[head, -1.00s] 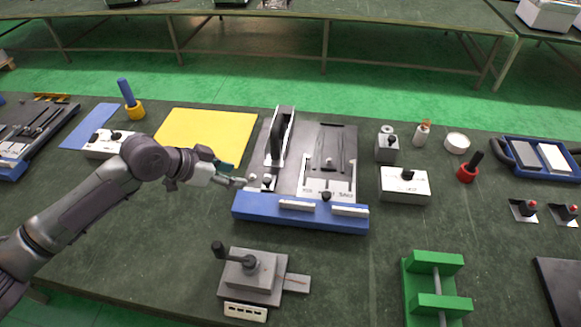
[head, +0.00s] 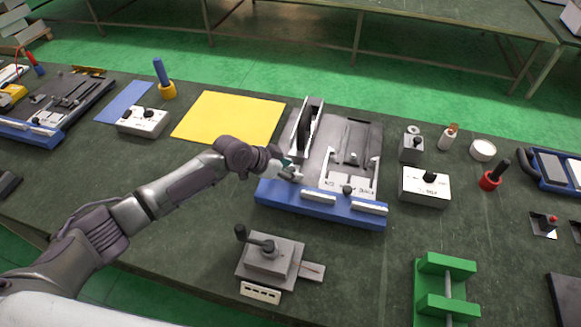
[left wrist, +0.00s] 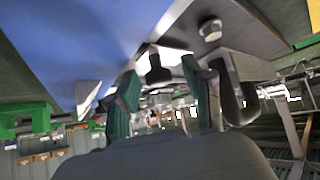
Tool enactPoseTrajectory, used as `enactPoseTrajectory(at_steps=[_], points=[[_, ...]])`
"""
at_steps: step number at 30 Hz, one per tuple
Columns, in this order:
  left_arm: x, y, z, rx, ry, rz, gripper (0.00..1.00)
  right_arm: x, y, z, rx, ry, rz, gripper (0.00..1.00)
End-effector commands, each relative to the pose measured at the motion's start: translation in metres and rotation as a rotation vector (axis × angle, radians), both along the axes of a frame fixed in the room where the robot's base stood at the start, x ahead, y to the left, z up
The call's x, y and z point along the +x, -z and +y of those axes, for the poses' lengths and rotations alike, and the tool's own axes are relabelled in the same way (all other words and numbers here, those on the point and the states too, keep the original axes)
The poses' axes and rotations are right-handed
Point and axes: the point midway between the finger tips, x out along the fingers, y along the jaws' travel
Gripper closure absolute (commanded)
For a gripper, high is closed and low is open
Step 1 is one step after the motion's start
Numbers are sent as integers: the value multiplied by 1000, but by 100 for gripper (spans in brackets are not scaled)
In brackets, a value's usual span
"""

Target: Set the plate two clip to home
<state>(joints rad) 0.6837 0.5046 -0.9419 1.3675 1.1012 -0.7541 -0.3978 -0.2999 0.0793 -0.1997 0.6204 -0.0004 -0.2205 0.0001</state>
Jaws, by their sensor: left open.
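The blue-based fixture (head: 300,208) stands at the middle of the table, with two grey plate sections and upright black and white parts on the left one (head: 306,125). A black knob (head: 347,189) sits on the right section's white labelled panel (head: 362,184). My left gripper (head: 290,170) is open at the fixture's front left, covering what is under it. In the left wrist view, a black knob (left wrist: 158,72) shows between and beyond the green-padded fingertips (left wrist: 163,90), with no clear contact. A pale round knob (left wrist: 210,29) is beside it. I cannot tell which part is the plate two clip.
A grey block with a black lever (head: 268,258) stands in front of the fixture. A yellow sheet (head: 228,117) lies behind my arm. A white box with a black knob (head: 425,187) is right of the fixture, and a green stand (head: 445,265) is front right.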

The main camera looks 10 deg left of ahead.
Motion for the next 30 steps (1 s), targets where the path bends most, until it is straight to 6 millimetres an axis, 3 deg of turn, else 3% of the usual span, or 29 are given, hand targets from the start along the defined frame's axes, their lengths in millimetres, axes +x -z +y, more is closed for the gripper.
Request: enactPoseTrajectory(at_steps=[9,18,26,30], points=[[1,2,-2,0,1,-1,51,0,0,1,1,1,0,50],[1,1,-1,-1,0,-1,100,0,0,1,1,0,0,50],[1,2,-1,0,0,0,100,0,0,0,1,0,0,50],[10,6,-3,-1,0,-4,100,0,14,0,1,0,-1,50]])
